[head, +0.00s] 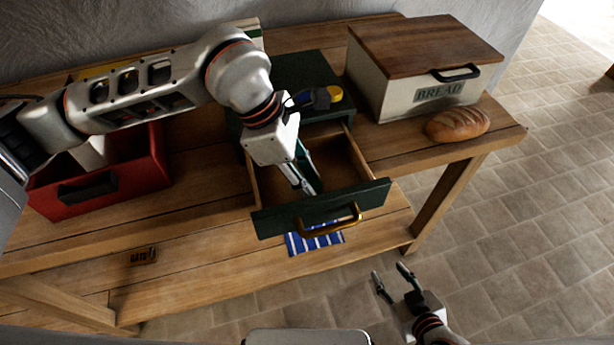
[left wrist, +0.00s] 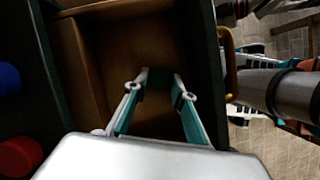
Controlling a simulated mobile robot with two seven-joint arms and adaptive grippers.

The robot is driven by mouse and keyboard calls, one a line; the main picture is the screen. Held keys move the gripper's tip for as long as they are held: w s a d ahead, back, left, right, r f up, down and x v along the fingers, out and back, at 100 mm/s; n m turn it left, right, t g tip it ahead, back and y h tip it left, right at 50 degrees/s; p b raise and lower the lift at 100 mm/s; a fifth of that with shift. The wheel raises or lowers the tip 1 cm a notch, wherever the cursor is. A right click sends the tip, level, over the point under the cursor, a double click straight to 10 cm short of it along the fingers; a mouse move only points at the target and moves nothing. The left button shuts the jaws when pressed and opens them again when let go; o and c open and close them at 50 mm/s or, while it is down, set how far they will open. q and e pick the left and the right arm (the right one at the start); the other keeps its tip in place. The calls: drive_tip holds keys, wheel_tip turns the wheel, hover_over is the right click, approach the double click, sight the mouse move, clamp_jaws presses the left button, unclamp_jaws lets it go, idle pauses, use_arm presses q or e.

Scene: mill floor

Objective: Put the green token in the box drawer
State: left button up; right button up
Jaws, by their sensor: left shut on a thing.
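The dark green box (head: 305,72) stands on the workbench with its drawer (head: 274,222) pulled out. The drawer has a wooden inside and a brass handle (head: 330,221). My left gripper (head: 316,190) reaches down into the open drawer. In the left wrist view, its fingers are shut on the dark green token (left wrist: 160,79), over the drawer floor. I cannot tell whether the token touches the floor; in the head view the fingers hide it. My right gripper (head: 392,276) is open and empty, low in front of the bench.
A cream bread bin (head: 395,92) and a loaf (head: 458,124) are at right. A red crate (head: 120,180) is at left. A yellow round piece (head: 333,94) is on the box; blue (left wrist: 8,78) and red (left wrist: 18,156) pieces show in the wrist view. A blue striped cloth (head: 315,240) lies below the drawer.

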use_arm(q)
drive_tip(key=shift+f, duration=0.1)
drive_tip(key=o, duration=0.7)
drive_tip(key=shift+o, duration=0.2)
drive_tip(key=shift+w+a+r, duration=0.1)
drive_tip(key=shift+r, duration=0.3)
drive_tip(key=v, duration=1.1)
drive_tip(key=shift+r, duration=0.25)
